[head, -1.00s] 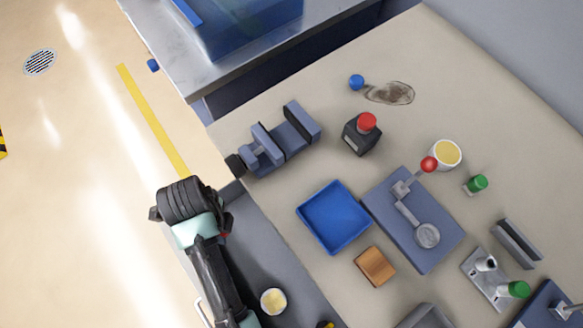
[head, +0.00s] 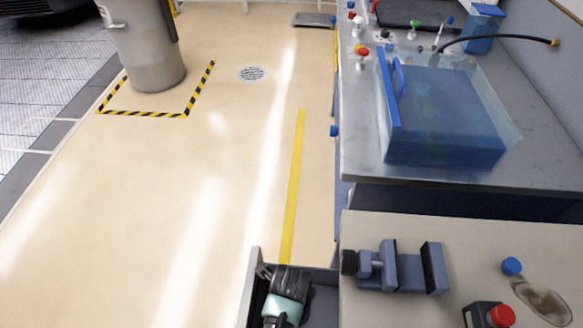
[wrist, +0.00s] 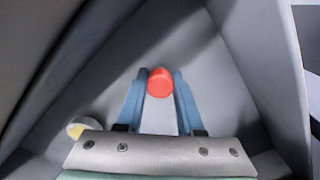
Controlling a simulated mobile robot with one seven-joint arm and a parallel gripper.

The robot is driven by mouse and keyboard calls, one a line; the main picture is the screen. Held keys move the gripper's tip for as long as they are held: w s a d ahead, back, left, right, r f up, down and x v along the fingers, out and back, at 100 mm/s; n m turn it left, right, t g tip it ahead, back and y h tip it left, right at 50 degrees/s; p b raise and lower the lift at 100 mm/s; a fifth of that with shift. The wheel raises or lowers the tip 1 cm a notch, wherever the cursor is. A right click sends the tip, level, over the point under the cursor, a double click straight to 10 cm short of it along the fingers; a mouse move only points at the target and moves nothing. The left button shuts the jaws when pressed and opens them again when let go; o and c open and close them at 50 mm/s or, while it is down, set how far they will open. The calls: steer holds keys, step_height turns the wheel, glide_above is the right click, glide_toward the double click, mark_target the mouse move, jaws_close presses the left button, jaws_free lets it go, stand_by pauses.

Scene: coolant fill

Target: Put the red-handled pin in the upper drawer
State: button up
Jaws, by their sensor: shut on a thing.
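My gripper (wrist: 160,92) is shut on the red-handled pin (wrist: 160,82). In the wrist view, the round red end shows between the two blue fingers; the rest of the pin is hidden. The gripper is over or inside an open grey drawer, whose walls (wrist: 240,50) surround it in the wrist view. In the head view, my gripper (head: 288,285) is at the far end of the open drawer (head: 255,290), left of the bench, and the pin is hidden there. I cannot tell whether the pin touches the drawer floor.
A small white cup with yellow contents (wrist: 80,127) is in the drawer, left of the gripper. A blue tank (head: 440,120) stands farther back.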

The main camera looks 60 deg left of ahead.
steer(key=shift+f, duration=0.25)
steer(key=shift+f, duration=0.15)
steer(key=o, duration=1)
steer(key=shift+o, duration=0.2)
step_height(320, 180, up, 12)
steer(key=p, duration=0.1)
steer(key=shift+r+p, duration=0.2)
steer(key=shift+p, duration=0.2)
